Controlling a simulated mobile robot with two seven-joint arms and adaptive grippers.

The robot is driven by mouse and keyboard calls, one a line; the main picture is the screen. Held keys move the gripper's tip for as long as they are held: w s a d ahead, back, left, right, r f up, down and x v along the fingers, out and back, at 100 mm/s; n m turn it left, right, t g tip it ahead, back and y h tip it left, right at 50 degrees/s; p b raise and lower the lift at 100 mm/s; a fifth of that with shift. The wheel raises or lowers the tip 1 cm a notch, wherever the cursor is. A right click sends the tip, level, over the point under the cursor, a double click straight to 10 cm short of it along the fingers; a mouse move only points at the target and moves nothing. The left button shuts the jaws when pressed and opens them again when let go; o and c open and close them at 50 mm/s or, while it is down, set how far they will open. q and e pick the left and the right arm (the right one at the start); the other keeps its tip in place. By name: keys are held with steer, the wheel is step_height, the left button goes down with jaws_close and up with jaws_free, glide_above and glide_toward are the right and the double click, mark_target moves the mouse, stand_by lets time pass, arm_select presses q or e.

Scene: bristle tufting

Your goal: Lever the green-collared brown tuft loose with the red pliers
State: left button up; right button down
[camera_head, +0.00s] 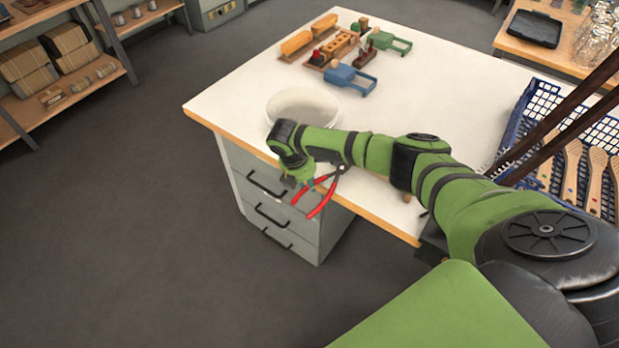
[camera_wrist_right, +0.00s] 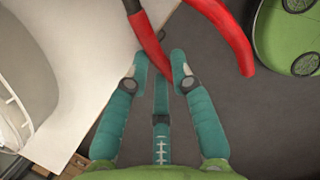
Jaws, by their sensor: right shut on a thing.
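The red pliers (camera_head: 321,198) hang at the table's near-left edge, red handles low and dark jaws up to the right. My right gripper (camera_head: 298,187) is shut on them. In the right wrist view, the teal fingers of this gripper (camera_wrist_right: 160,72) close on one red handle (camera_wrist_right: 150,45), while the other handle (camera_wrist_right: 228,35) splays away. At the back of the table is a wooden block with holes (camera_head: 341,45), with small coloured pieces around it. The green-collared brown tuft is too small to pick out for certain. My left gripper is not in view.
A white bowl (camera_head: 303,101) stands just behind my right wrist. A blue crate (camera_head: 542,97) stands at right. The table (camera_head: 440,100) is bare in the middle.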

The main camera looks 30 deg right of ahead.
steer(key=shift+a+r+p, duration=0.2)
steer(key=shift+a+p, duration=0.15)
steer(key=shift+a, duration=0.3)
steer(key=shift+s+a+r, duration=0.1)
steer(key=shift+s+a, duration=0.05)
steer(key=shift+a, duration=0.35)
steer(key=shift+p, duration=0.35)
steer(key=shift+r+p, duration=3)
steer(key=shift+p, duration=0.15)
